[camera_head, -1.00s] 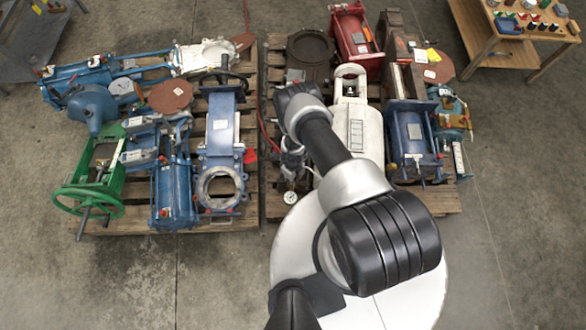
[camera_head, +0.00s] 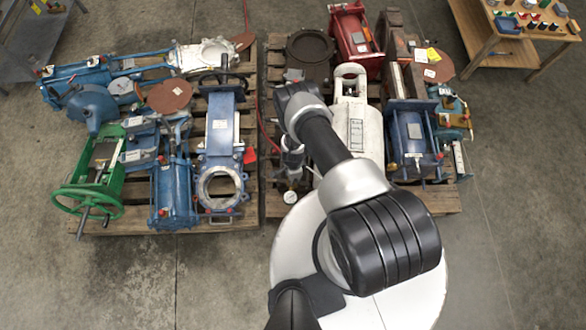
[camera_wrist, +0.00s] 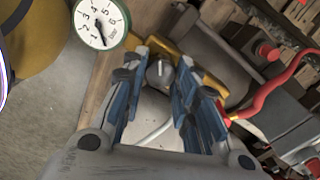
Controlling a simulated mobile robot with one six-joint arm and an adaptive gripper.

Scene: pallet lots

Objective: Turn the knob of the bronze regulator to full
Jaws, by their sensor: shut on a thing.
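In the wrist view the grey knob (camera_wrist: 160,72) with a pale pointer line sits between the blue-padded fingers of my gripper (camera_wrist: 160,80), which is shut on it. The bronze regulator (camera_wrist: 211,84) shows as gold-coloured metal behind and beside the fingers; much of it is hidden by them. A round white gauge (camera_wrist: 100,22) with a green rim is at the upper left, its needle pointing to the lower right. In the head view the gauge (camera_head: 291,197) shows at the near edge of the right pallet, and my arm covers most of the regulator.
A red hose (camera_wrist: 272,88) curves close by on the right in the wrist view. A white valve body (camera_head: 358,125) and a blue actuator (camera_head: 412,140) stand on the right pallet. The left pallet (camera_head: 248,208) is crowded too. The near floor (camera_head: 120,290) is clear.

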